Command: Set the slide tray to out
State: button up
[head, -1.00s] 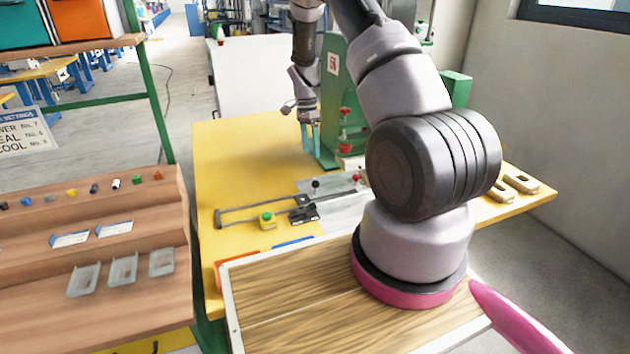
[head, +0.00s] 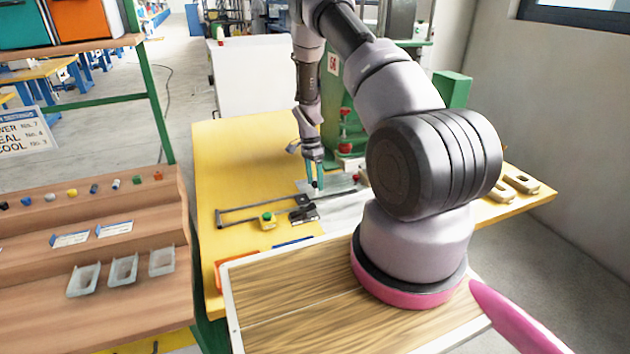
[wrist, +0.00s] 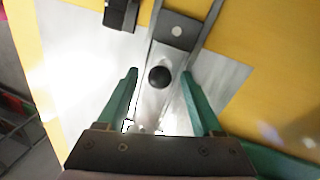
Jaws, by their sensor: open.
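The slide tray is a metal piece on rails on the yellow table, with a dark plate (wrist: 176,31) and a round black knob (wrist: 159,77) in the wrist view. The knob stands between the two teal fingers of my gripper (wrist: 160,95), with a gap on each side. In the head view my gripper (head: 315,175) points down at the slide, and its fingers partly hide the knob. The rail frame (head: 250,212) runs left from the dark plate (head: 304,201). My gripper is open and empty.
A green press (head: 338,110) with red knobs stands just behind my gripper. A green button on a yellow box (head: 267,218) and a black clamp (head: 303,214) sit in front of the slide. The yellow table (head: 235,150) is clear at the back left.

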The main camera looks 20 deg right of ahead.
grip_shut()
jog(key=shift+w, duration=0.1)
dwell(1.3)
